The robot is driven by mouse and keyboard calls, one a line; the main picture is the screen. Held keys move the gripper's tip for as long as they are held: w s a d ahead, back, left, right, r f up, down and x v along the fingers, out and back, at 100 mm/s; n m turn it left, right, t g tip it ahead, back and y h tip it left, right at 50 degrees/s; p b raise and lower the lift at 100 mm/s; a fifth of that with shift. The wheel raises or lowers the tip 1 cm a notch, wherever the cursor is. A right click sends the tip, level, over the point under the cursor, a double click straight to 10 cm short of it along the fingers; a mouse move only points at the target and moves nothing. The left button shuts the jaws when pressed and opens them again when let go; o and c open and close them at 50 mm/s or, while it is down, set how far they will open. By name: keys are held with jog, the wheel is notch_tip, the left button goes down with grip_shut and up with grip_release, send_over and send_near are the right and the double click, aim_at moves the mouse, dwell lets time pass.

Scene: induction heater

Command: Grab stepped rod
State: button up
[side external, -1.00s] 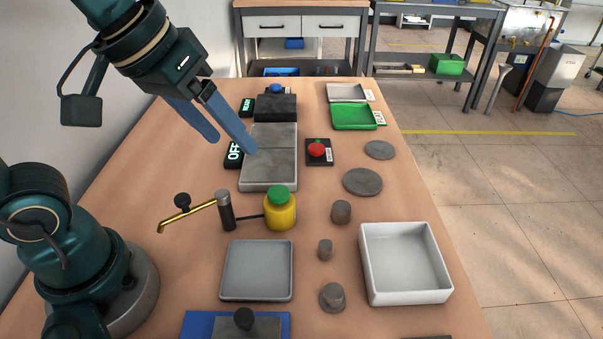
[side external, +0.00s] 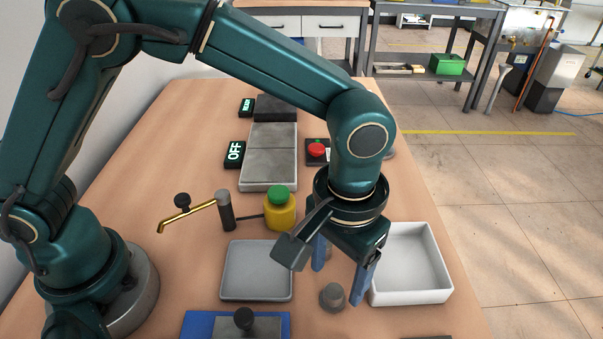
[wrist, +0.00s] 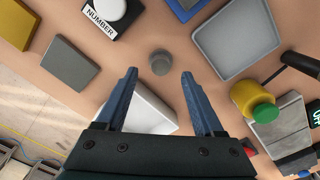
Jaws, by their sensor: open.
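The stepped rod (side external: 333,298) is a short grey cylinder with a wider base and narrower top. It stands upright on the table between the grey tray and the white bin. It also shows in the wrist view (wrist: 160,62), just beyond the gap between the fingertips. My gripper (side external: 340,287) points down close to the rod, its blue fingers apart and empty. In the wrist view my gripper (wrist: 158,74) is open, with one finger toward each side of the rod. Contact with the rod cannot be made out.
The white bin (side external: 425,297) is close on the right and the shallow grey tray (side external: 256,270) on the left. A yellow bottle (side external: 279,214) with a green cap stands farther back.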

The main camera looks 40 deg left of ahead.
aim_at(334, 291)
jog(key=shift+f, duration=2.1)
grip_shut()
